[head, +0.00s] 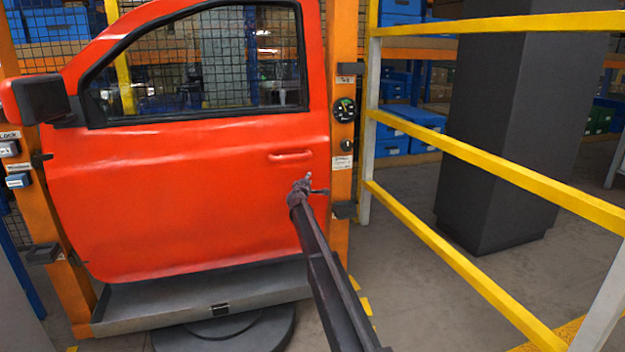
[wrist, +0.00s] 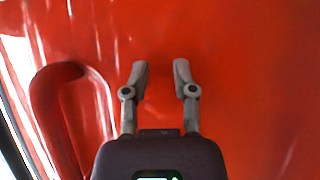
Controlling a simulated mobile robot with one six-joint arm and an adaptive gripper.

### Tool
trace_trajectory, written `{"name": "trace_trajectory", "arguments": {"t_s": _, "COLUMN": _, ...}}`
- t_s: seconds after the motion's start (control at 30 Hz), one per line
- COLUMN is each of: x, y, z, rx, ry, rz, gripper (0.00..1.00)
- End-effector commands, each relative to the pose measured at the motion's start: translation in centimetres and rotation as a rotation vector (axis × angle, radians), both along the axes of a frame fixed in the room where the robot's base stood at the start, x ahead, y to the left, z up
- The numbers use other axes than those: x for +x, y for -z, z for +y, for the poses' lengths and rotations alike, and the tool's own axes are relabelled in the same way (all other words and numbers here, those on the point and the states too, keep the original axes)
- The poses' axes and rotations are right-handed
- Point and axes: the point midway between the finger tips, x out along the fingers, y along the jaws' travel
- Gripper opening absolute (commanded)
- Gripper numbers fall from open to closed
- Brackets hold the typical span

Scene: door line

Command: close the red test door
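The red test door (head: 190,190) stands in an orange frame in the head view, with a window and a dark mirror at its left. Its right edge lies along the right orange post (head: 342,130); I cannot tell whether it is fully latched. The red door handle (head: 290,155) is near that edge. My gripper (head: 310,182) is in front of the door, just below and right of the handle. In the wrist view my gripper (wrist: 161,72) has its two fingers apart with nothing between them. The red panel fills the background, and the handle (wrist: 50,105) is at the left. Contact with the panel is unclear.
A yellow railing (head: 480,160) runs along the right, with a dark grey pillar (head: 515,130) behind it. A grey sill (head: 215,295) lies under the door, above a round dark base (head: 235,330). A gauge (head: 344,109) is on the right post. Shelves with blue bins stand behind.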

Motion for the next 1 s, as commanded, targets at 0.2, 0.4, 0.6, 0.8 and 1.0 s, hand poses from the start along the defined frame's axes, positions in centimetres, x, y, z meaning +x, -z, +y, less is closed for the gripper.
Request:
{"name": "trace_trajectory", "arguments": {"t_s": 0.2, "x": 2.9, "y": -0.2, "z": 0.8, "rx": -0.008, "ry": -0.027, "rz": 0.0, "gripper": 0.07}}
{"name": "trace_trajectory", "arguments": {"t_s": 0.4, "x": 2.8, "y": -0.1, "z": 0.8, "rx": -0.006, "ry": -0.027, "rz": 0.0, "gripper": 0.28}}
{"name": "trace_trajectory", "arguments": {"t_s": 0.6, "x": 2.4, "y": -0.1, "z": 0.7, "rx": -0.005, "ry": -0.027, "rz": 0.0, "gripper": 0.0}}
{"name": "trace_trajectory", "arguments": {"t_s": 0.8, "x": 1.2, "y": -0.2, "z": -0.2, "rx": -0.005, "ry": -0.019, "rz": -0.001, "gripper": 0.0}}
{"name": "trace_trajectory", "arguments": {"t_s": 1.0, "x": -0.8, "y": -0.5, "z": -1.5, "rx": -0.004, "ry": -0.006, "rz": -0.003, "gripper": 0.0}}
